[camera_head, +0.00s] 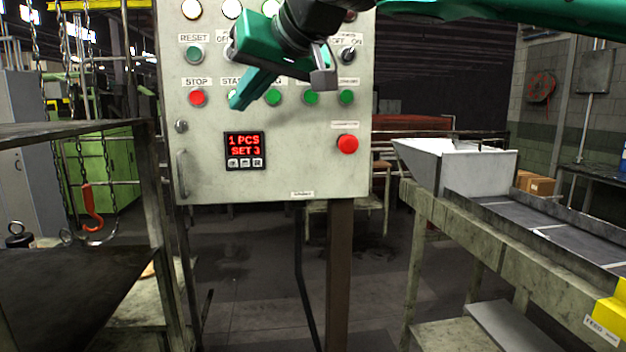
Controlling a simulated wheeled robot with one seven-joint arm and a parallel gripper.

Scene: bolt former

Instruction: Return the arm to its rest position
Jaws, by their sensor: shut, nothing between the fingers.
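My gripper (238,100) is shut and empty. It hangs in front of the upper part of a pale control panel (290,178), with its fingers pointing down and to the left. My green arm (480,10) reaches in from the upper right. The fingertips are close to the row of green buttons below the START label; I cannot tell whether they touch one. The gripper hides part of this row and some labels. The red STOP button (198,98) is to the left of the fingertips. A display (245,151) reads "1 PCS SET 3".
A large red button (347,144) is at the panel's lower right. A conveyor (555,230) with a white hopper (455,168) stands at the right. A dark metal table (70,290) and an orange hook (92,208) are at the left. Open floor lies below the panel.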

